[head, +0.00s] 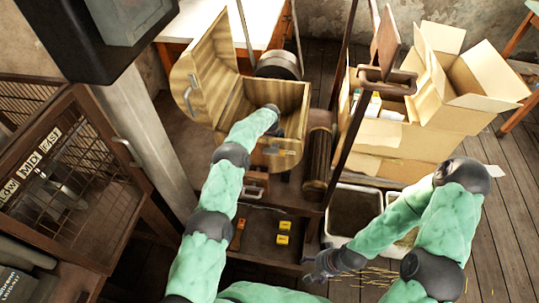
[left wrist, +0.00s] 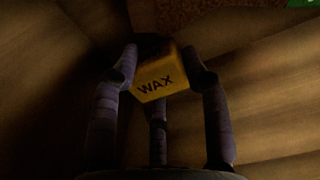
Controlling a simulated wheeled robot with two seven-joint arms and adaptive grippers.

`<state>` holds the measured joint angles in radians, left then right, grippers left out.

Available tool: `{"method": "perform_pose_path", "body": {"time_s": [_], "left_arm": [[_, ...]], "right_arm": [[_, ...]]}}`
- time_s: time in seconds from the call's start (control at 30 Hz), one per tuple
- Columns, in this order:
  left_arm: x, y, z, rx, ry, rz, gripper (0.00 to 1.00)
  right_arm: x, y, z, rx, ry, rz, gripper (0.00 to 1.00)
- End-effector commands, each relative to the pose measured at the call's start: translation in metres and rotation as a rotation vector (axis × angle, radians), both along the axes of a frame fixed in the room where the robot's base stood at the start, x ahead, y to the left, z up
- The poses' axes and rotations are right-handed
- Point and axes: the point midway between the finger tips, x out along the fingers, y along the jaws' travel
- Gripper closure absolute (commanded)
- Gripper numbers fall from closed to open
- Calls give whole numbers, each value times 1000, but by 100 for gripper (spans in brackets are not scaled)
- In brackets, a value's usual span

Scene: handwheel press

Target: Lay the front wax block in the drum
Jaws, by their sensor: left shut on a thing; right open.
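The wooden drum (head: 292,95) stands at the top centre with its curved lid (head: 208,65) swung up. My left arm reaches over its front and the left gripper (head: 277,120) is down inside it, partly hidden by the arm. In the left wrist view my left gripper (left wrist: 166,75) is shut on a yellow block marked WAX (left wrist: 155,85), with wooden walls around. I cannot tell whether the block touches the drum's floor. Two yellow blocks (head: 284,225) (head: 283,239) sit on the lower shelf. My right gripper (head: 325,266) is open and empty at the bottom centre.
A caged cabinet (head: 75,165) stands at the left. An open cardboard box (head: 455,90) and pale bins (head: 345,240) stand at the right. Dark press posts (head: 343,135) rise beside the drum. An orange-handled tool (head: 238,234) lies on the shelf.

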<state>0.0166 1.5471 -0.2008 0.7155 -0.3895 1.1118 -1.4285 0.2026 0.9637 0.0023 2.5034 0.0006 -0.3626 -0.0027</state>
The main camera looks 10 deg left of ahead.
Motion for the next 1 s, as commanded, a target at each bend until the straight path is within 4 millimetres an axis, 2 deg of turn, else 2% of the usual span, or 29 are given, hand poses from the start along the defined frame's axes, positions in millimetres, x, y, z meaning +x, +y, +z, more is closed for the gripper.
{"method": "perform_pose_path", "body": {"time_s": [0.07, 0.43, 0.47, 0.5, 0.87, 1.0], "left_arm": [[1, 0, -9, 0, -3, 1, 99], [1, 0, -11, 0, -2, 1, 99], [1, 0, -12, 0, -2, 0, 52], [1, 0, -12, 0, -2, 0, 45], [1, 0, -10, 0, -2, 0, 45], [1, 0, 5, 0, -3, 0, 45]], "right_arm": [[0, 0, -5, 0, 0, 0, 25], [0, 0, -4, 0, 0, 0, 25], [0, 0, -4, 0, 0, 0, 25], [0, 0, -4, 0, 0, 0, 25], [0, 0, -4, 0, 0, 0, 25], [0, 0, 2, 0, 0, 0, 25]]}}
